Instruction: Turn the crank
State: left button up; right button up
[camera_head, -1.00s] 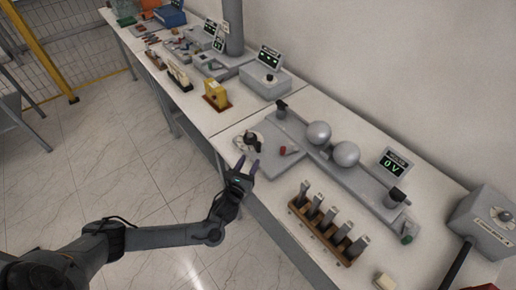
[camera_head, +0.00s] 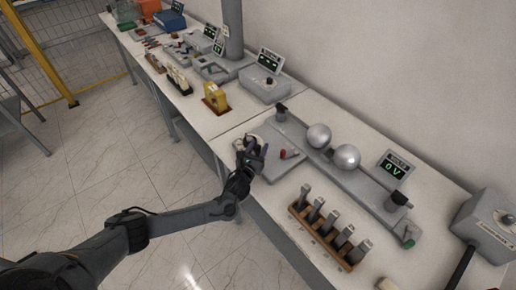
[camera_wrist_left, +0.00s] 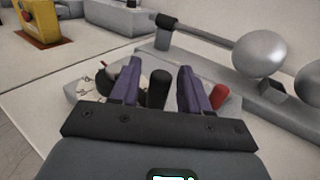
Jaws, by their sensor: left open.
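My left gripper (camera_head: 251,149) is open over the crank at the near left corner of the grey sphere apparatus. In the left wrist view its two purple fingers (camera_wrist_left: 159,68) stand on either side of an upright black crank knob (camera_wrist_left: 160,88), with a gap on both sides. The crank's pale disc (camera_wrist_left: 88,88) and a dark part of it show beside and behind the left finger. In the head view the gripper hides most of the crank, leaving part of the disc (camera_head: 240,143) in sight. My right gripper is not in view.
A red-handled part (camera_head: 283,154) lies close to the right finger. Two metal spheres (camera_head: 346,157) on a rail and a display reading 0 V (camera_head: 395,168) stand behind. A wooden rack (camera_head: 327,240) of several grey pieces stands nearer, to the right. A yellow device (camera_head: 215,97) stands farther left.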

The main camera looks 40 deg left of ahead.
pick_arm(q)
grip_shut()
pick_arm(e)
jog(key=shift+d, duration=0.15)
pick_arm(q)
jog(key=shift+w, duration=0.1)
